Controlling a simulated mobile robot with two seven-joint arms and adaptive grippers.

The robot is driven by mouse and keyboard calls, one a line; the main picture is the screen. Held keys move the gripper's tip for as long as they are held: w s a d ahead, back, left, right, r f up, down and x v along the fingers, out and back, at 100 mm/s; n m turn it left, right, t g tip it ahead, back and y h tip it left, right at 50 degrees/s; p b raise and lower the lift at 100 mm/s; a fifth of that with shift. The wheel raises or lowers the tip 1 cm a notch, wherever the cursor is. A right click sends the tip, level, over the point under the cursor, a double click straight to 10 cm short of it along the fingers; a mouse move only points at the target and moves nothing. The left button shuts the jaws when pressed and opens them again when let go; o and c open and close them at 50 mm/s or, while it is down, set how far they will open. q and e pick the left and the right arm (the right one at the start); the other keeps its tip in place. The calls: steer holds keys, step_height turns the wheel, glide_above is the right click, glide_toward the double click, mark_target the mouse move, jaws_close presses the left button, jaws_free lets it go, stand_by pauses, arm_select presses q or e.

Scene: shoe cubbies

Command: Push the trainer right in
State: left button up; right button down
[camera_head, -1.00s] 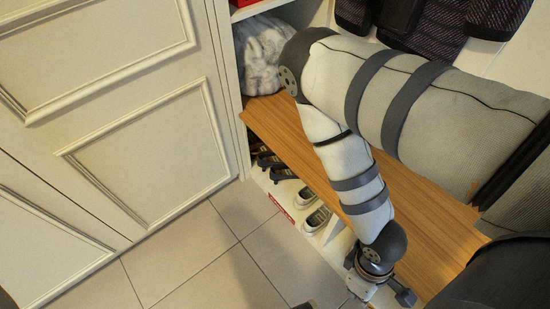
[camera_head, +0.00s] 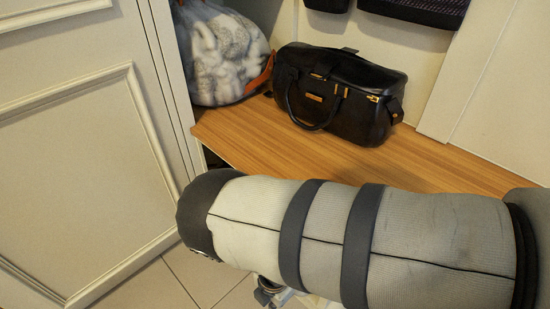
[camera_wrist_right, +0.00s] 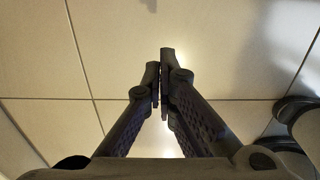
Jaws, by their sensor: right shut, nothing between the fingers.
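No trainer can be made out in either view now; my right arm covers the area below the bench in the head view. My right gripper (camera_wrist_right: 160,82) is shut and empty in the right wrist view, with its fingertips together over bare floor tiles. My left gripper is not in view.
A wooden bench top (camera_head: 440,172) runs behind my arm. On it are a black leather bag (camera_head: 345,98) and a grey-white patterned bag (camera_head: 222,50). A cream panelled door (camera_head: 75,150) stands at the left. Tiled floor (camera_wrist_right: 225,55) is clear around the gripper.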

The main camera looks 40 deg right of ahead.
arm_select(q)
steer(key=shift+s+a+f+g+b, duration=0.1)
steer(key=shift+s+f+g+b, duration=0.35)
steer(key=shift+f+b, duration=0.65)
arm_select(e)
steer(key=d+f, duration=0.4)
steer(key=shift+w+f, duration=0.1)
steer(key=shift+f, duration=0.05)
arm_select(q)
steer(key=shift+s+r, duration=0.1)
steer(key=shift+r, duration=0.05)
arm_select(e)
steer(key=shift+d, duration=0.1)
